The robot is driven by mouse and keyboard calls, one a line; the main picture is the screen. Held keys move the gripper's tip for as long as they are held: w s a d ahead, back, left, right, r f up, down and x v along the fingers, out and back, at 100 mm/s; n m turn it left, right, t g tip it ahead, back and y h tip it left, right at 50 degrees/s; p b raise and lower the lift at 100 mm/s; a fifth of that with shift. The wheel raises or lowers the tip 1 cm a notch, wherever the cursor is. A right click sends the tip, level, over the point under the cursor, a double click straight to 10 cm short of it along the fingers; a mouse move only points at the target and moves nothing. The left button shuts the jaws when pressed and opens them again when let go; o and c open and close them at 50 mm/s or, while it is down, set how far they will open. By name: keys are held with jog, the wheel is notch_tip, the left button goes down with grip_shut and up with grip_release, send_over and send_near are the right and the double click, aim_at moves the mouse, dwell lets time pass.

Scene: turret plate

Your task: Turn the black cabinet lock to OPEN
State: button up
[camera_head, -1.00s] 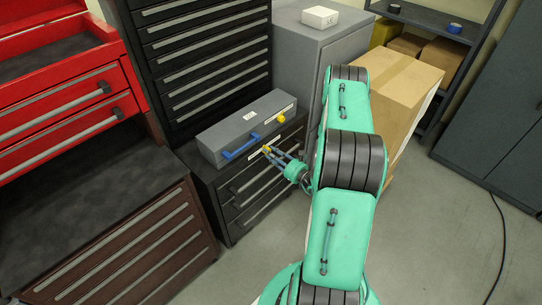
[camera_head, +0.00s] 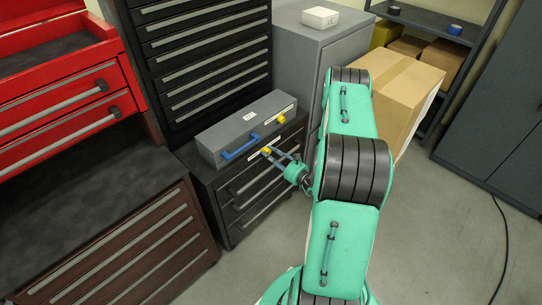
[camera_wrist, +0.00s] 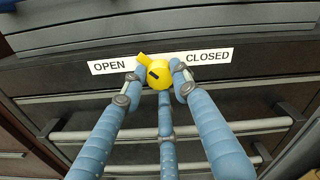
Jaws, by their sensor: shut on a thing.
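The black cabinet (camera_head: 228,190) has a yellow lock knob (camera_wrist: 160,78) at its top edge, between a white OPEN label (camera_wrist: 108,66) and a CLOSED label (camera_wrist: 208,57). The knob's yellow tab points up and left, toward the OPEN side in the wrist view. A dark mark shows on the knob's face. My gripper (camera_wrist: 158,78) is shut on the knob, with blue fingers touching its left and right sides and a third finger below. In the head view my gripper (camera_head: 271,153) reaches the cabinet front from the right, and the knob is small there.
A grey box (camera_head: 228,124) with a blue handle (camera_head: 240,147) and its own yellow knob (camera_head: 281,119) sits on the cabinet. Drawer handles (camera_wrist: 170,131) lie below the lock. A cardboard box (camera_head: 405,90) stands right of my arm. Floor is open at the lower right.

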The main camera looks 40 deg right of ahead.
jog(key=shift+s+f, duration=0.15)
jog(key=shift+f, duration=0.2)
jog(key=o, duration=1.1)
jog(key=shift+o, duration=0.2)
jog(key=shift+r, duration=0.15)
jog(key=shift+r, duration=0.1)
jog(key=s, duration=1.1)
jog(key=shift+s, duration=0.4)
